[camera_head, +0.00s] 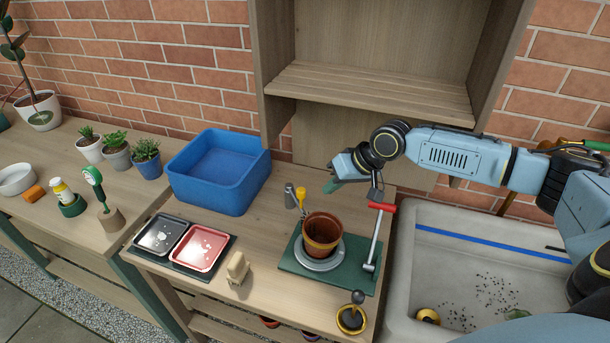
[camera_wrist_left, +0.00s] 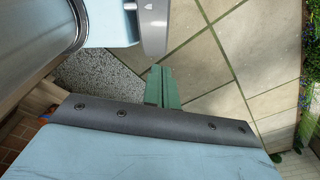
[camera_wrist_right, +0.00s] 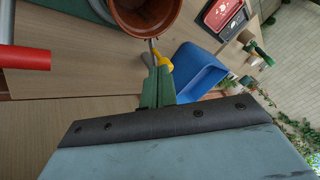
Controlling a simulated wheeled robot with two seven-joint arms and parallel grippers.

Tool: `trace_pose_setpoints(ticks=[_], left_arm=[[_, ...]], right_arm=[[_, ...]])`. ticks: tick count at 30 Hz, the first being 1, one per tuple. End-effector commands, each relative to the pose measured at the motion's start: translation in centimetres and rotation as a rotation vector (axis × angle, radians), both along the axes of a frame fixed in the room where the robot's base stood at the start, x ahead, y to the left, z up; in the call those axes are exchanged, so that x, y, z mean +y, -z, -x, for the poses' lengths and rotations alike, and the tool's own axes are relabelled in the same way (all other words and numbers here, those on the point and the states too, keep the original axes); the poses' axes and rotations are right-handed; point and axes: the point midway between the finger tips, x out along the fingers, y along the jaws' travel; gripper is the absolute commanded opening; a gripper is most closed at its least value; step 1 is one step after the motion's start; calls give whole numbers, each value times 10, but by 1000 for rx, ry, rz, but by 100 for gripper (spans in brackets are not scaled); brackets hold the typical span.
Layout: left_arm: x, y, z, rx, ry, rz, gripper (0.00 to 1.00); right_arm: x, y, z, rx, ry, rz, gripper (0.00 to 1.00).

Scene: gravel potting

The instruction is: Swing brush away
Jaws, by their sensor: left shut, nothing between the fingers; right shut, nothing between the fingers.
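A green base plate (camera_head: 287,262) on the bench carries a grey round plate with a terracotta pot (camera_head: 322,232) standing upright on it. A grey rod (camera_head: 376,243) with a red handle (camera_head: 381,207) rises at the plate's right side. A small yellow-headed piece (camera_head: 300,189) on a thin stem stands behind the pot's left rim; I cannot tell whether it is the brush. It also shows in the right wrist view (camera_wrist_right: 165,65). My right gripper (camera_head: 335,186) is shut and empty above and behind the pot, left of the red handle. My left gripper (camera_wrist_left: 163,88) is shut and empty, above the floor.
A blue bin (camera_head: 222,190) stands left of the pot, with a grey cylinder (camera_head: 290,195) between. A black tray (camera_head: 160,236) and a red tray (camera_head: 202,246) lie in front of the bin. A pale sink (camera_head: 403,255) is at the right. A wooden shelf (camera_head: 370,92) overhangs the back.

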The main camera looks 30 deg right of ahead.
Motion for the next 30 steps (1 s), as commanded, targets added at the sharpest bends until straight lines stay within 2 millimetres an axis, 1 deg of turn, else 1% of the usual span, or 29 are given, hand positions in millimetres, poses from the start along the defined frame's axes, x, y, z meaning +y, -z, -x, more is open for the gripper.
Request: trace_pose_setpoints(ticks=[1,3,5,12,16,20,30], left_arm=[[0,0,-3,-5,0,0,0],[0,0,-6,-8,0,1,0],[0,0,-5,-7,0,1,0],[1,1,14,21,0,-2,0],[1,1,17,26,0,-3,0],[1,1,16,25,0,-2,0],[0,2,5,7,0,-1,0]], right_arm=[[-15,-11,-5,-5,40,-9,0],[-25,-19,-8,-8,76,-25,0],[-30,-22,-10,-8,92,-32,0],[-31,-23,-10,-9,97,-36,0],[-30,-22,-11,-9,96,-37,0],[-26,-12,-17,-8,95,-38,0],[-5,37,-46,-7,95,-37,0]])
